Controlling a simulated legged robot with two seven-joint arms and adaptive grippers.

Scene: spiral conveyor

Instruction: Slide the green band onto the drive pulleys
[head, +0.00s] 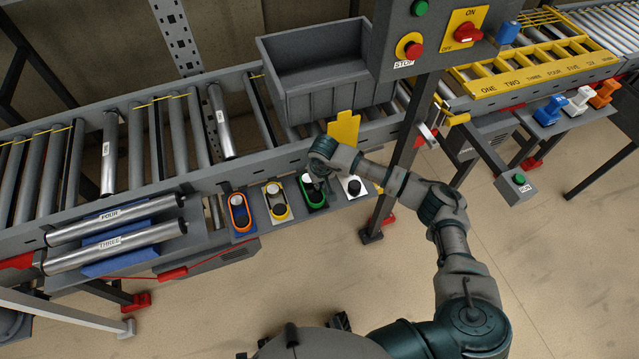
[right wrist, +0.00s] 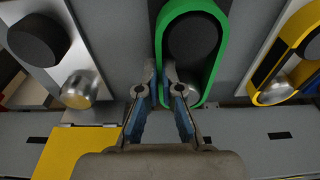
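The green band (head: 319,207) is at the third pulley station from the left, under my right gripper (head: 312,180). In the right wrist view the band (right wrist: 214,60) is a long loop around a dark round pulley (right wrist: 193,38). My right gripper (right wrist: 161,72) has its fingertips close together on the band's left side, one outside the loop and one inside, with the band's edge pinched between them. My left gripper is not in view.
Neighbouring stations carry an orange band (head: 239,213) and a yellow band (head: 277,202); a white station (head: 353,187) stands to the right. A yellow plate (head: 344,127) and a grey bin (head: 325,85) are behind. The control-box post (head: 408,150) stands close to my right arm.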

